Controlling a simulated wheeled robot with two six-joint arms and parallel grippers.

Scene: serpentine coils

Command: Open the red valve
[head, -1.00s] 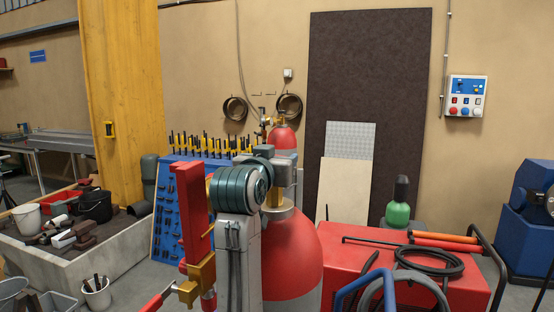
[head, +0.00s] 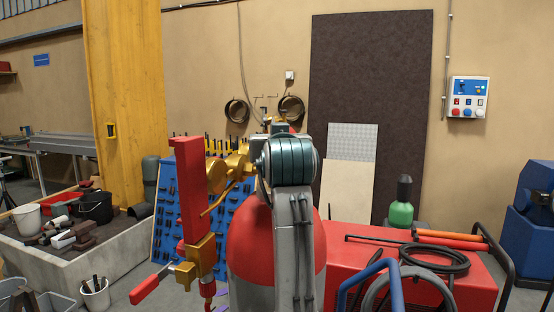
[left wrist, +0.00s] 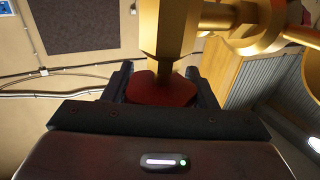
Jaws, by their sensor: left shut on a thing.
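The red valve (left wrist: 162,88) is a red knob on a brass stem and body (left wrist: 170,30) in the left wrist view. My left gripper (left wrist: 165,95) is shut on this knob, one dark finger on each side. In the head view, brass fittings (head: 228,170) show left of my arm, above a large red cylinder (head: 248,235). My left forearm hides the knob and the gripper's fingers there. My right gripper is not in view.
A red upright clamp (head: 190,190) with a brass slider and red handle stands close in front, left of the cylinder. A red cart (head: 350,250) with a coiled black hose (head: 436,258) is at right. A blue tool board (head: 175,205) stands behind.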

